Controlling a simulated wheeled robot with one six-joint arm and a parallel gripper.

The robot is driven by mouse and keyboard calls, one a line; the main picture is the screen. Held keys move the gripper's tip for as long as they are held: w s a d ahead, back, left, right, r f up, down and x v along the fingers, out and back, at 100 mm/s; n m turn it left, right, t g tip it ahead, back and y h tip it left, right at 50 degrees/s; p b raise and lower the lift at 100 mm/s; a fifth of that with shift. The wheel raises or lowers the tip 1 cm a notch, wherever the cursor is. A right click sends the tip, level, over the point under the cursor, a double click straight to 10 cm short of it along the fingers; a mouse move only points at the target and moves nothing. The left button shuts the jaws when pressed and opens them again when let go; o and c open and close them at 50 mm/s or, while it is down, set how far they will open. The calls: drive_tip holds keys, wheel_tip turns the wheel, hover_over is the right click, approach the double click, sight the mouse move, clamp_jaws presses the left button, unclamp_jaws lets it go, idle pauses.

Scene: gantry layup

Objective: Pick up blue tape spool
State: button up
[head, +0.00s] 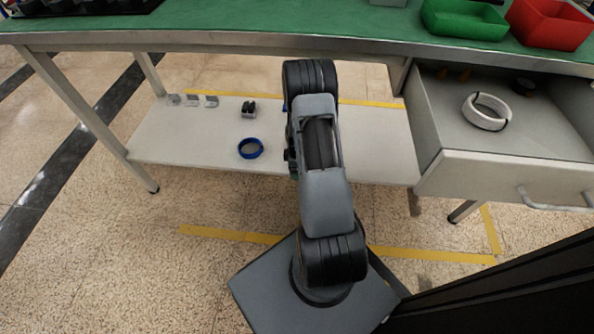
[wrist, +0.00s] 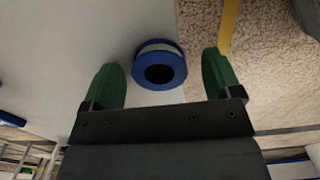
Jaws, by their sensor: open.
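The blue tape spool (head: 250,148) lies flat on the lower shelf (head: 200,148) of the workbench, near its front edge and left of my arm in the head view. In the wrist view the blue tape spool (wrist: 160,52) shows as a blue ring with a dark centre and a white band at its far side. My gripper (wrist: 163,75) is open, with its green fingers to the left and right of the spool in the picture. The spool appears between or just beyond the fingertips; I cannot tell the exact distance. In the head view my arm hides the gripper.
The open drawer (head: 500,165) at right holds a white ring (head: 487,111). The green benchtop (head: 250,30) overhangs the shelf.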

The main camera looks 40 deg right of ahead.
drive_tip(key=shift+r, duration=0.1)
drive_tip(key=c, duration=1)
drive_tip(key=shift+r, duration=0.1)
